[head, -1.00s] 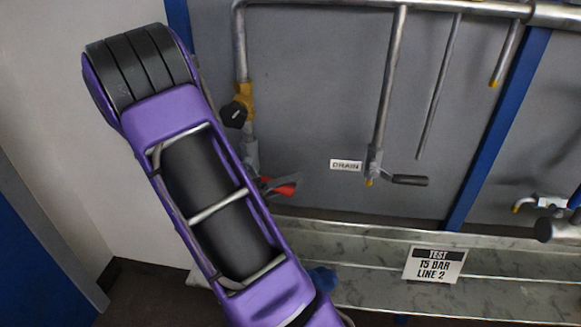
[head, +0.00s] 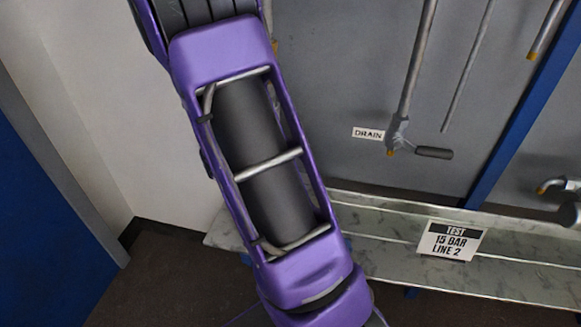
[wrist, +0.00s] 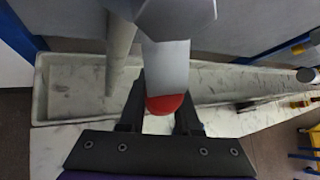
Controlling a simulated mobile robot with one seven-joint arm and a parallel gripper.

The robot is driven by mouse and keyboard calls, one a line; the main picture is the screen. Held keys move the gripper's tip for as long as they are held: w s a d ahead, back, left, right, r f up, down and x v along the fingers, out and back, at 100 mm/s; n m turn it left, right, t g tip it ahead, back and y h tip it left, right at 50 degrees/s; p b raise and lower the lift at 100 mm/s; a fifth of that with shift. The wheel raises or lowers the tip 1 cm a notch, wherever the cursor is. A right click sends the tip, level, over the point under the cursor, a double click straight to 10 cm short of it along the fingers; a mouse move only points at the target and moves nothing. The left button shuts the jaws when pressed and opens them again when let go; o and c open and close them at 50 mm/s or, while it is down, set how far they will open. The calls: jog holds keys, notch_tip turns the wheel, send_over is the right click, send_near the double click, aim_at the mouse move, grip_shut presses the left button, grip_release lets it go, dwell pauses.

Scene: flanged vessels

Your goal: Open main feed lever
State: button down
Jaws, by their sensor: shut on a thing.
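The feed lever (wrist: 168,70) shows in the wrist view as a flat grey bar with a rounded red end (wrist: 164,104), below a grey hexagonal fitting (wrist: 175,18). My gripper (wrist: 160,92) has its two dark fingers on either side of the lever near the red end and is shut on it. In the head view my purple arm covers the lever and my gripper, so neither shows there.
A drain pipe with a dark-handled lever (head: 433,152) hangs beside the DRAIN label (head: 369,133). A marbled metal trough (head: 385,209) runs below, with a TEST 15 BAR LINE 2 sign (head: 452,240). A blue post (head: 515,125) stands at right.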

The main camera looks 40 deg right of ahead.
jog(key=shift+w+a+f+t+y+b, duration=0.15)
jog(key=shift+w+a+t+y+b, duration=0.15)
jog(key=shift+w+a+y, duration=0.1)
dwell(0.3)
jog(key=c, duration=0.6)
grip_release()
jog(key=p+v, duration=0.4)
jog(key=v, duration=1.3)
jog(key=shift+a, duration=0.15)
